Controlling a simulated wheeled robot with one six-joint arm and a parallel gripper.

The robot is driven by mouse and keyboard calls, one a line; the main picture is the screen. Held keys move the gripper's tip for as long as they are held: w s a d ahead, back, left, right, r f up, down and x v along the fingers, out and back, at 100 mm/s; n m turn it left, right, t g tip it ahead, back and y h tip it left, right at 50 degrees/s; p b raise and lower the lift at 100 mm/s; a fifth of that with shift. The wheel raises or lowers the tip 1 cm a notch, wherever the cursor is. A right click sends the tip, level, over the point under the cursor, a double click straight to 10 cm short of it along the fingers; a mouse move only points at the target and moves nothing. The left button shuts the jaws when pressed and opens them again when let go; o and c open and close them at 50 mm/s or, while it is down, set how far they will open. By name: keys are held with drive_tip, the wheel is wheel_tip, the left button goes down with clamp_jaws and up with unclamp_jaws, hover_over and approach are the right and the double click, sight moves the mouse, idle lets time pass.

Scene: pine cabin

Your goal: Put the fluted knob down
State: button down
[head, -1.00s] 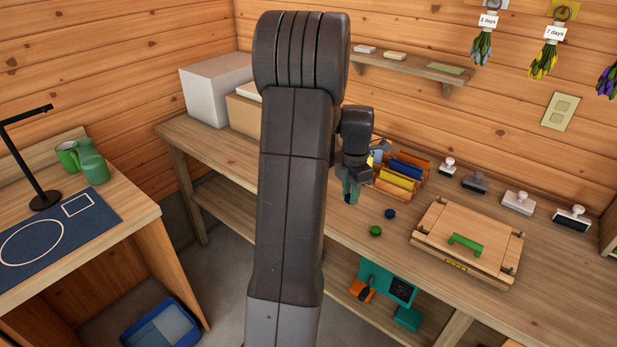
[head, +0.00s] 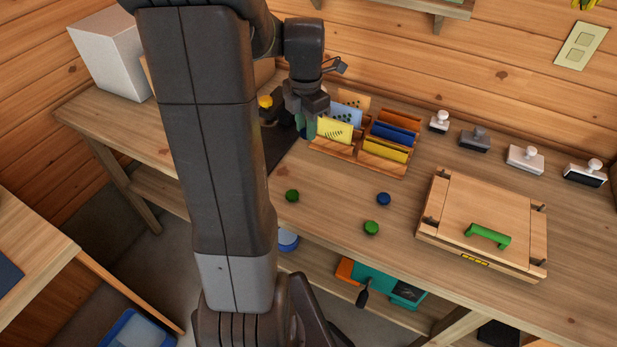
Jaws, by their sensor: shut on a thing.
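My gripper (head: 305,130) points down over the bench, just left of the wooden card rack. Its teal fingers are shut on a small dark blue thing, the fluted knob (head: 303,133), which is mostly hidden between them. Its flutes are too small to make out, and I cannot tell whether it touches the surface below. Three other small round knobs lie on the bench: a green knob (head: 292,196), a blue knob (head: 384,199) and another green knob (head: 371,228).
The rack (head: 345,152) holds yellow and blue cards close to my gripper. A dark mat (head: 281,150) and a yellow-topped thing (head: 265,101) are partly behind my arm. A wooden press with a green handle (head: 488,236) stands right. Several stamps (head: 525,157) line the back.

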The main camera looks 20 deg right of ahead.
drive_tip(key=s+f, duration=0.2)
drive_tip(key=s, duration=0.1)
hover_over(309, 174)
wheel_tip(309, 174, down, 4)
drive_tip(key=shift+r+b, duration=0.1)
drive_tip(key=shift+b, duration=0.25)
drive_tip(key=shift+f, duration=2.15)
drive_tip(key=shift+f, duration=0.25)
drive_tip(key=c, duration=1.1)
unclamp_jaws()
drive_tip(key=shift+c, duration=0.2)
drive_tip(key=shift+r, duration=0.1)
wheel_tip(309, 174, up, 12)
drive_tip(key=shift+r, duration=0.15)
